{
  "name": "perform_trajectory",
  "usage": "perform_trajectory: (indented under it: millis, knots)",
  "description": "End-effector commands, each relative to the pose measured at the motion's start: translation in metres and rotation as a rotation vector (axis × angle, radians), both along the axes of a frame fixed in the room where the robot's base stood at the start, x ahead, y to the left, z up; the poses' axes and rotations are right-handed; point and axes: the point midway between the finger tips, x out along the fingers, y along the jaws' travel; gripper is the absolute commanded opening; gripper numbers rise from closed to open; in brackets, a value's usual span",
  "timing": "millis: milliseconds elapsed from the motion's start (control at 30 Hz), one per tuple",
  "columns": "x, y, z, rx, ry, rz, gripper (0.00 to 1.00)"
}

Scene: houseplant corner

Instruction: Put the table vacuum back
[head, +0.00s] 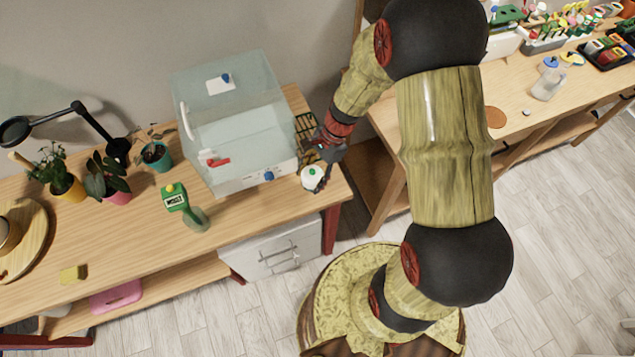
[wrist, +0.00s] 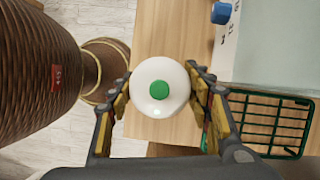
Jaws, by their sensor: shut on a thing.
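The table vacuum (head: 312,177), a small round white body with a green button on top, is at the right front corner of the wooden table (head: 110,255). My gripper (head: 322,174) is shut on it. In the wrist view the vacuum (wrist: 148,72) sits between the two fingers of my gripper (wrist: 160,90), with its green top facing the camera. Its underside is hidden, and I cannot tell whether it touches the tabletop.
A clear box (head: 235,130) with a red handle stands just left of my gripper. A dark green wire rack (wrist: 272,122) lies beside it. A second bench (head: 480,125) stands at right.

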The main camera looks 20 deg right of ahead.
Motion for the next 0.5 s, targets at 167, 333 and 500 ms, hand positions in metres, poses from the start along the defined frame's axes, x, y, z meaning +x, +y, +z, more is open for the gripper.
perform_trajectory:
  millis: [167, 333, 500]
  knots:
    - [0.002, -0.011, -0.013, -0.001, -0.002, -0.001, 0.10]
    - [0.003, -0.019, -0.023, -0.001, 0.000, -0.002, 0.10]
    - [0.003, -0.019, -0.048, 0.001, 0.001, -0.001, 0.10]
